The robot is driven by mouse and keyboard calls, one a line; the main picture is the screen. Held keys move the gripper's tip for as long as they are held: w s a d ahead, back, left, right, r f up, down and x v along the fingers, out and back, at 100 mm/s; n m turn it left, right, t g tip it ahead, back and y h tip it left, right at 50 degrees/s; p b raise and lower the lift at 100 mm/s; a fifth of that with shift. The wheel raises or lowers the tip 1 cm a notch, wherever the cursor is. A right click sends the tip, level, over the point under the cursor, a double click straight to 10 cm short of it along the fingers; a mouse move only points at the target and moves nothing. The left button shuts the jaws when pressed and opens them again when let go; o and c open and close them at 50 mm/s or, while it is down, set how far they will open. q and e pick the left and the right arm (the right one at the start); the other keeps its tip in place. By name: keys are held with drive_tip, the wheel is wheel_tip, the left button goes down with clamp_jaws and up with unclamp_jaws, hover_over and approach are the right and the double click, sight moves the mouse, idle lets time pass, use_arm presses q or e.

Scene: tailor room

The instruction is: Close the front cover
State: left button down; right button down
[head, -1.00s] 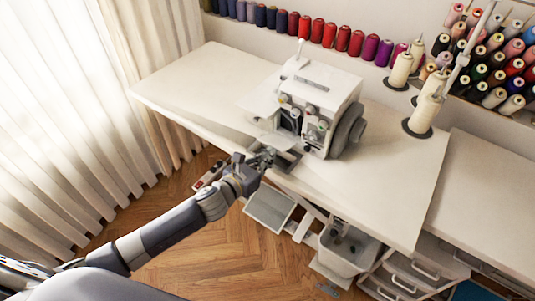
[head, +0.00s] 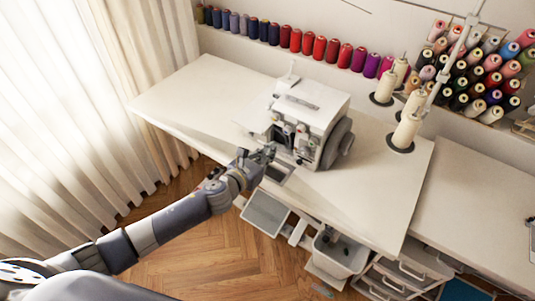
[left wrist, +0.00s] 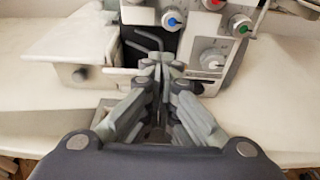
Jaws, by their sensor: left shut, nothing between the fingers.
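The white sewing machine (head: 312,103) stands on the table, its dark works exposed at the front. The works and the dials also show in the left wrist view (left wrist: 150,42). A grey, flat, frame-like part (head: 279,173) lies low in front of the machine; I cannot tell whether it is the lowered front cover or part of the table. My left gripper (head: 268,152) is just in front of the machine's lower front. In the left wrist view its fingers (left wrist: 161,68) are together and empty, and they hide part of the machine front. I cannot tell whether they touch it. My right gripper is not in view.
The white table (head: 190,90) is clear to the left of the machine. Cream thread cones (head: 406,132) stand to the right. A grey bin (head: 340,252) and a grey tray (head: 265,213) sit below the table's front edge. Colourful spools line the wall.

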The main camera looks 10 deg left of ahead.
use_arm(q)
drive_tip(key=shift+w+d+r+p, duration=0.2)
drive_tip(key=shift+w+r+p, duration=0.3)
drive_tip(key=shift+w, duration=0.1)
drive_tip(key=shift+w+d+r+p, duration=0.2)
drive_tip(key=shift+w+r+p, duration=0.25)
drive_tip(key=shift+w+p, duration=0.1)
drive_tip(key=shift+r, duration=0.1)
